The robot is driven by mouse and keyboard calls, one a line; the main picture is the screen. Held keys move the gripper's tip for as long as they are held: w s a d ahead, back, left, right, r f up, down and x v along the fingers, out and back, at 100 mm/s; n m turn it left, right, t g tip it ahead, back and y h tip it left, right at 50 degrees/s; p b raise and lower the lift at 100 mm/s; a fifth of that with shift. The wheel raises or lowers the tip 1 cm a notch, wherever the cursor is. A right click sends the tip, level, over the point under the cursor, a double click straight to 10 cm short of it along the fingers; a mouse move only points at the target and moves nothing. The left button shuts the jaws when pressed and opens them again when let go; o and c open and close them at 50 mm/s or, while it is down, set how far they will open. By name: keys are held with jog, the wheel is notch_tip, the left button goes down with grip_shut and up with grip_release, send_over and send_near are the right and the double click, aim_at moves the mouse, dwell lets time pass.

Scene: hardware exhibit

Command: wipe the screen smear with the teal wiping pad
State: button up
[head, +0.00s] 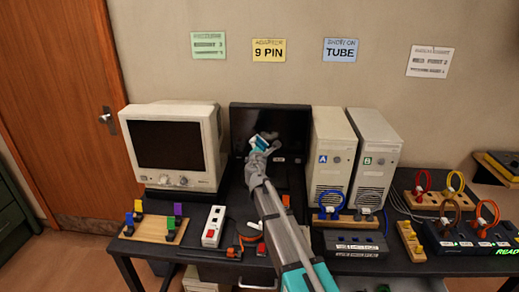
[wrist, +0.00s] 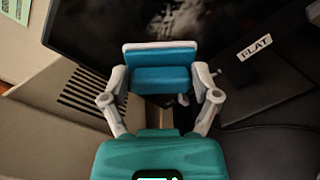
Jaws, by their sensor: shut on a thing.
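The teal wiping pad (head: 260,141) with its pale backing is held up in front of the dark flat screen (head: 290,121). In the wrist view the pad (wrist: 160,78) sits level between the two grey fingers of my gripper (wrist: 161,88), which is shut on it. A whitish-grey smear (wrist: 178,17) shows on the flat screen just beyond the pad's top edge. The pad hides part of the screen below the smear. I cannot tell whether the pad touches the screen. The smear cannot be made out in the head view.
A beige CRT monitor (head: 205,155) stands close on the left, and two beige towers (head: 332,150) stand close on the right. A power strip (head: 213,226), a peg board (head: 150,229) and a dark switch box (head: 355,243) lie toward the table front. Cable boards fill the right side.

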aim_at(279, 135)
jog(key=shift+w+d, duration=0.1)
jog(key=shift+w, duration=1.8)
jog(key=shift+w, duration=1.1)
jog(key=shift+d, duration=0.1)
jog(key=shift+s+d, duration=0.2)
jog(key=shift+d, duration=1.65)
jog(key=shift+d, duration=0.15)
jog(key=shift+d, duration=1.8)
jog(key=shift+a, duration=0.15)
